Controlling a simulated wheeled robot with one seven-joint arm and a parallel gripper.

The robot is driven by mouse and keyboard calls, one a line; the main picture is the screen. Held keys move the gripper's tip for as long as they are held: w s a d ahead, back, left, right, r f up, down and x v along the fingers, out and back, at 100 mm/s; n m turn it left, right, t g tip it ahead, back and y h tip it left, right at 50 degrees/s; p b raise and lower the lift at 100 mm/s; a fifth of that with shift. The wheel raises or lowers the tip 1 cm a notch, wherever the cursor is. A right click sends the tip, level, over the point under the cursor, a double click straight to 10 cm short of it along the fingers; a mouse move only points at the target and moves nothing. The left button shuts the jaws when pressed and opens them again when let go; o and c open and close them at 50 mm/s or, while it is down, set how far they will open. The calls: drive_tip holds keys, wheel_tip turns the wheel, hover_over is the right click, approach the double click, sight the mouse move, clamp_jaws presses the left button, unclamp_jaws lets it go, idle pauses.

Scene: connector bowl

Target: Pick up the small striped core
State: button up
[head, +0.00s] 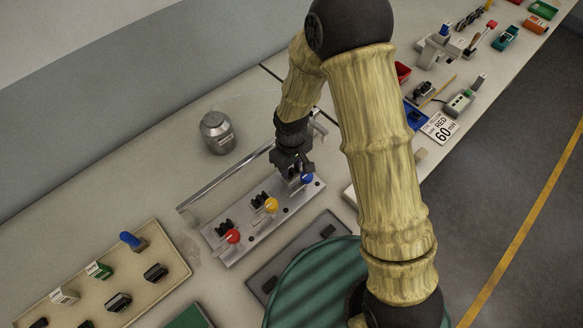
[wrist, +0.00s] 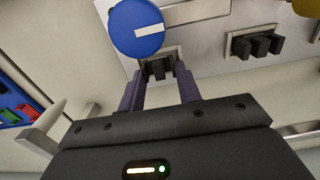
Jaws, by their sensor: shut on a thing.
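My gripper (head: 292,172) points down at the right end of a metal panel (head: 240,248), behind the blue knob (head: 307,179). In the wrist view its two dark fingers (wrist: 160,78) are shut on a small black ribbed core (wrist: 158,69), which is at a plate in the panel below the blue knob (wrist: 137,28). Whether the core is still seated or lifted cannot be told. A similar black ribbed piece (wrist: 256,45) shows to its right in the wrist view. No striping can be made out clearly.
The panel also has a red knob (head: 233,236) and a yellow knob (head: 271,204). A grey metal jar (head: 217,133) stands behind it. A beige tray (head: 75,283) of small parts lies at the lower left. A white "RED 60" card (head: 440,128) lies at right.

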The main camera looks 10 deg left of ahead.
sight(291, 169)
wheel_tip(291, 169, up, 9)
drive_tip(key=b, duration=0.1)
drive_tip(key=shift+r, duration=0.2)
idle(0.5)
